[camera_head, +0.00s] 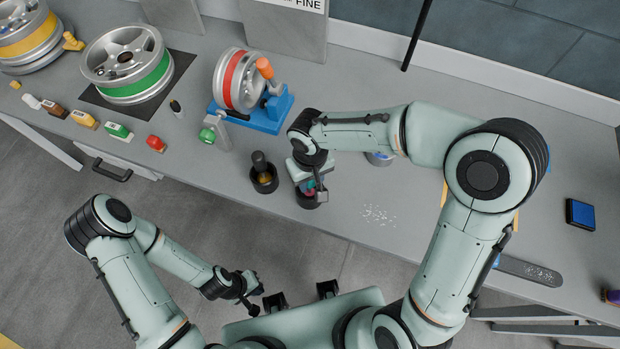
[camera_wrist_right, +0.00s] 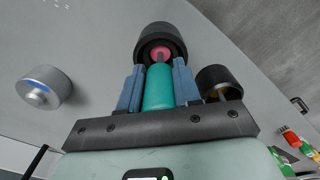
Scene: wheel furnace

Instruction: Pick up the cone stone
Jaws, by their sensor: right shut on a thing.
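The cone stone, with a teal body (camera_wrist_right: 158,90) and a pink tip (camera_wrist_right: 161,53), points into a black cup (camera_wrist_right: 150,33) in the right wrist view. In the head view only a small pink and teal part of it shows below my right gripper (camera_head: 310,187). The blue fingers of my right gripper (camera_wrist_right: 158,72) are shut on the teal body, one on each side. The pink tip is within the cup's rim outline; whether it touches the cup is unclear. My left gripper (camera_head: 246,286) hangs in front of the bench, away from the stone; its finger gap is unclear.
A second black cup (camera_head: 264,182) with a dark-handled tool stands close to the left. A silver round part (camera_wrist_right: 44,87) lies beside the cup. A blue stand (camera_head: 262,119) holds a red-banded wheel (camera_head: 236,78) behind. The bench front, right of the cup, is fairly clear.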

